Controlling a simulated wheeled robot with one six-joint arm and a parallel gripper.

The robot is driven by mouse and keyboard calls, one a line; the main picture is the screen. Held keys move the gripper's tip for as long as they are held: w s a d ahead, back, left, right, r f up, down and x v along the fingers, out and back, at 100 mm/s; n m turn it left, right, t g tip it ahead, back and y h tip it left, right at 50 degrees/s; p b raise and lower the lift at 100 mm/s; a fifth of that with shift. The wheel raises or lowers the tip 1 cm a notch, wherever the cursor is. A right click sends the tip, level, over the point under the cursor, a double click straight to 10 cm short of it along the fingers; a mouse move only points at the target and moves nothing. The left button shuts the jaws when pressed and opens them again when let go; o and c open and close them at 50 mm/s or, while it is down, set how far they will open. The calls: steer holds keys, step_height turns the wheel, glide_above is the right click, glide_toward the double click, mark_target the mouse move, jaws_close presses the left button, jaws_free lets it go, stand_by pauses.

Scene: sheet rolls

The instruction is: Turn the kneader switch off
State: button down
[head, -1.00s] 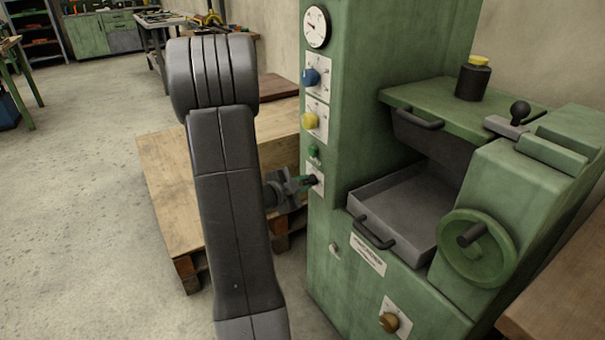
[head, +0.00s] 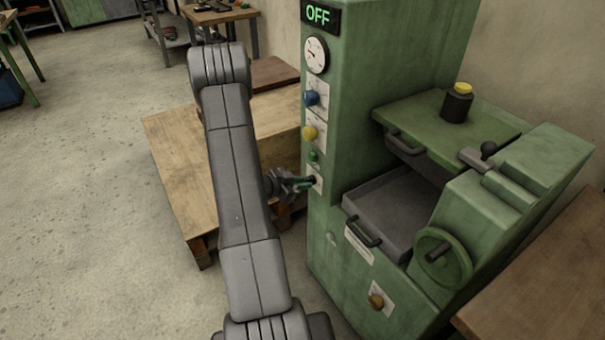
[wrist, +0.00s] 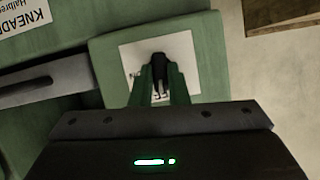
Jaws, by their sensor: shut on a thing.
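The kneader (head: 345,120) is a tall green machine right of my arm in the head view. Its lit sign (head: 318,15) at the top reads OFF. The kneader switch (wrist: 159,68) is a small dark lever on a white plate (wrist: 184,46) in the wrist view. My gripper (head: 309,182) is at this switch on the machine's narrow front face. Its green fingers (wrist: 160,82) are shut on the switch, one on each side, and hide part of it and of the plate's lettering.
Above the switch are a green button (head: 314,156), a yellow knob (head: 309,133), a blue knob (head: 311,98) and a gauge (head: 316,54). A grey tray (head: 395,205) and a handwheel (head: 442,257) are on the right.

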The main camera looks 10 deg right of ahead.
steer(key=shift+r+n+g+p, duration=0.1)
steer(key=shift+n+g+p, duration=0.3)
steer(key=shift+p, duration=0.35)
steer(key=c, duration=1.4)
jaws_free()
steer(key=v, duration=1.3)
steer(key=shift+a+p, duration=0.35)
steer(key=shift+a, duration=0.1)
